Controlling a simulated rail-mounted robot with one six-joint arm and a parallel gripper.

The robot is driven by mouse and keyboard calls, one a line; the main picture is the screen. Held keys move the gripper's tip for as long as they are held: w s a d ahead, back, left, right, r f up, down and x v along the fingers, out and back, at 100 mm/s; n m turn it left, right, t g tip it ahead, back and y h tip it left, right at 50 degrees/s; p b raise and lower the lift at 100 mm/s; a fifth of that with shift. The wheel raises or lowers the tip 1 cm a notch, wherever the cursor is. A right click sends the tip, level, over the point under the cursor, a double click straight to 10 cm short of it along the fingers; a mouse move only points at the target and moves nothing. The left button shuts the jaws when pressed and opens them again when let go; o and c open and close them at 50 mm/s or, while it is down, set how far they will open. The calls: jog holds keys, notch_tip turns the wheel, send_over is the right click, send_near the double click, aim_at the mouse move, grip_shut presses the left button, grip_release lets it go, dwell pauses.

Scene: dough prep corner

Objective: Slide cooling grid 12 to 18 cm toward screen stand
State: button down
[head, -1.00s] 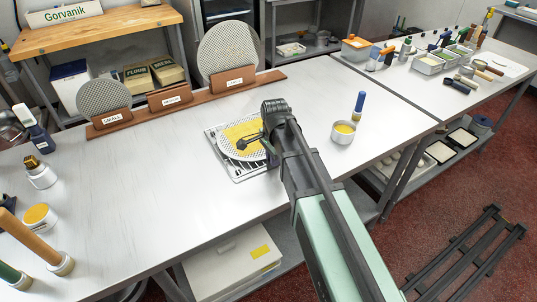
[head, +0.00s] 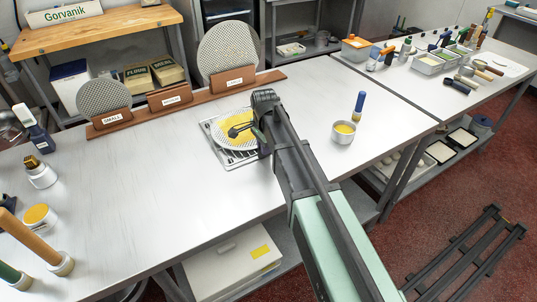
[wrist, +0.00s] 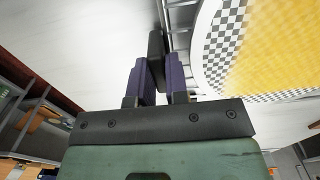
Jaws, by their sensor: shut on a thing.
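The cooling grid (head: 240,161) is a square metal wire rack lying on the steel table in the head view. A round perforated screen with a yellow layer (head: 243,124) lies on it and hides most of it. The brown screen stand (head: 150,112), with upright round screens, is just behind the grid, a small gap apart. My gripper (head: 262,147) is low at the grid's right side. In the wrist view my gripper (wrist: 156,80) has its purple pads shut on a dark upright piece beside the grid's wires (wrist: 181,42); it appears to be the grid's handle.
A metal cup with yellow contents (head: 343,131) and a blue-handled tool (head: 359,106) stand to the right of my arm. Bottles and jars are at the table's left end. The table in front and left of the grid is clear.

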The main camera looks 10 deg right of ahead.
jog(key=c, duration=1.1)
grip_release()
jog(key=shift+o, duration=0.2)
notch_tip(320, 180, up, 11)
jog(key=p, duration=1.1)
jog(key=shift+f, duration=0.1)
jog(key=s+d+n, duration=0.2)
jog(key=s+n, duration=0.5)
jog(key=s, duration=0.3)
jog(key=s+d+f+n+b, duration=0.1)
jog(key=s+d+n, duration=0.2)
jog(key=s+n, duration=0.4)
jog(key=s, duration=0.4)
